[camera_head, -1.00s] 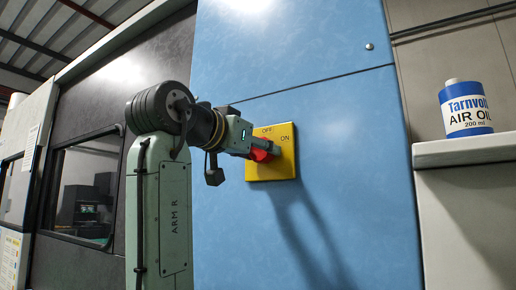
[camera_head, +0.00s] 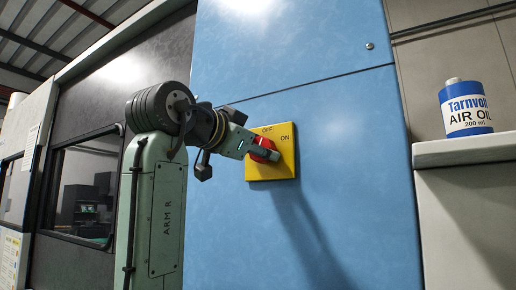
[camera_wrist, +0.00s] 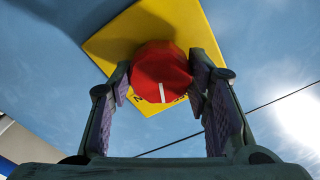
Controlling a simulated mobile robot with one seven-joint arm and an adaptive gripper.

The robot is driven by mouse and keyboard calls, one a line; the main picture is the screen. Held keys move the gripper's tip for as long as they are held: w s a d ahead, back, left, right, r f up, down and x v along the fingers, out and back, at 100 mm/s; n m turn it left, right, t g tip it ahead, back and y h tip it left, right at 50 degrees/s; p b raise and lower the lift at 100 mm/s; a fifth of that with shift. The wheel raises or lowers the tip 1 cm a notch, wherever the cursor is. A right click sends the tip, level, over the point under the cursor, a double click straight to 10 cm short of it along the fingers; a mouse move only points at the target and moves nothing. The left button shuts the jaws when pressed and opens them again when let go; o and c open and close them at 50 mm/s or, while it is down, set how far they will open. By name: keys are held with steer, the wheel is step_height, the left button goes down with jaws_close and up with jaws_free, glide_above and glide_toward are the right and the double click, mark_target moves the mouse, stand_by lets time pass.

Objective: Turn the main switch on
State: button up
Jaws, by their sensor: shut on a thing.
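The main switch is a red knob (camera_head: 264,142) on a yellow plate (camera_head: 284,168), with OFF at the top and ON at the upper right. The plate sits on a blue cabinet panel (camera_head: 350,190). My gripper (camera_head: 263,150) reaches it from the left and is shut on the knob. In the wrist view, my gripper's fingers (camera_wrist: 160,80) stand on both sides of the knob (camera_wrist: 158,62). A white mark on the knob points down in that view, towards partly hidden lettering. In the head view the fingers partly cover the knob and hide its mark.
A blue and white air oil container (camera_head: 466,112) stands on a pale ledge (camera_head: 465,152) at the right. A dark machine door with a window (camera_head: 88,190) is at the left behind my arm. The blue panel around the switch is clear.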

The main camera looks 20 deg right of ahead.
steer(key=m, duration=1.3)
steer(key=shift+s, duration=0.1)
steer(key=shift+f+m, duration=0.1)
steer(key=shift+m, duration=0.2)
steer(key=o, duration=1.2)
steer(key=shift+a, duration=0.1)
steer(key=v, duration=1.2)
